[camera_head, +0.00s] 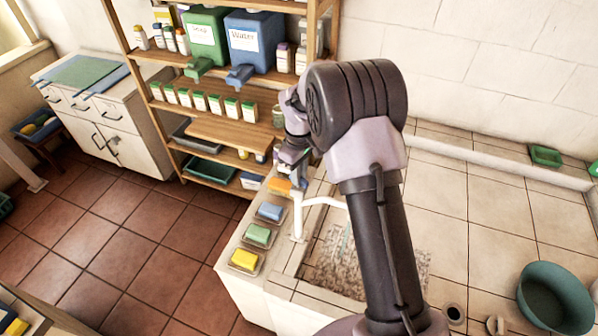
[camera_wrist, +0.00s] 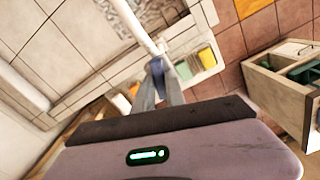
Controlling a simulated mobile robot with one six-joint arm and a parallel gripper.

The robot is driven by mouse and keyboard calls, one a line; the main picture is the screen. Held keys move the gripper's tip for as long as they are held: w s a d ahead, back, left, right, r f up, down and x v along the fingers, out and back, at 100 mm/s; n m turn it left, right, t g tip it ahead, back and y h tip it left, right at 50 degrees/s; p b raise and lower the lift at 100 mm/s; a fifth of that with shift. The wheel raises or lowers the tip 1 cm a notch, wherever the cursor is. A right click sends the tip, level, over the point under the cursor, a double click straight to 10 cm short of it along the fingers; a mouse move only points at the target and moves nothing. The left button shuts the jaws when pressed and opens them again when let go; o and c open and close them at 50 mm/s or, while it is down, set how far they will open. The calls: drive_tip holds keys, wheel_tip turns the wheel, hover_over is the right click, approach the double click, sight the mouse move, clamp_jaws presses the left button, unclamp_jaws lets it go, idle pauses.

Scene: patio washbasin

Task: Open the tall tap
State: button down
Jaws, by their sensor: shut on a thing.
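The tall tap is a white pipe (camera_head: 298,218) standing at the basin's left edge, with its spout reaching right over the basin. In the wrist view its white pipe (camera_wrist: 134,22) comes in from the top. My gripper (camera_head: 293,173) is at the tap's top, partly hidden behind my wrist in the head view. In the wrist view my gripper's fingers (camera_wrist: 157,80) are closed around a small blue-grey piece (camera_wrist: 157,65) at the tap's head, which looks like its handle. How far the handle is turned cannot be told. No water is visible.
Blue (camera_head: 270,211), green (camera_head: 258,236) and yellow (camera_head: 243,259) sponges sit in dishes along the counter left of the tap. A wooden shelf (camera_head: 235,130) with bottles and dispensers stands behind. A teal bowl (camera_head: 530,285) is at the right. My arm covers part of the basin.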

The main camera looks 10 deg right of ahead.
drive_tip(key=shift+w+r+n+p, duration=0.1)
drive_tip(key=shift+n+p, duration=0.4)
drive_tip(key=shift+n, duration=1.2)
drive_tip(key=c, duration=1.4)
unclamp_jaws()
wheel_tip(320, 180, up, 17)
drive_tip(key=shift+r+p, duration=0.15)
drive_tip(key=shift+p, duration=0.55)
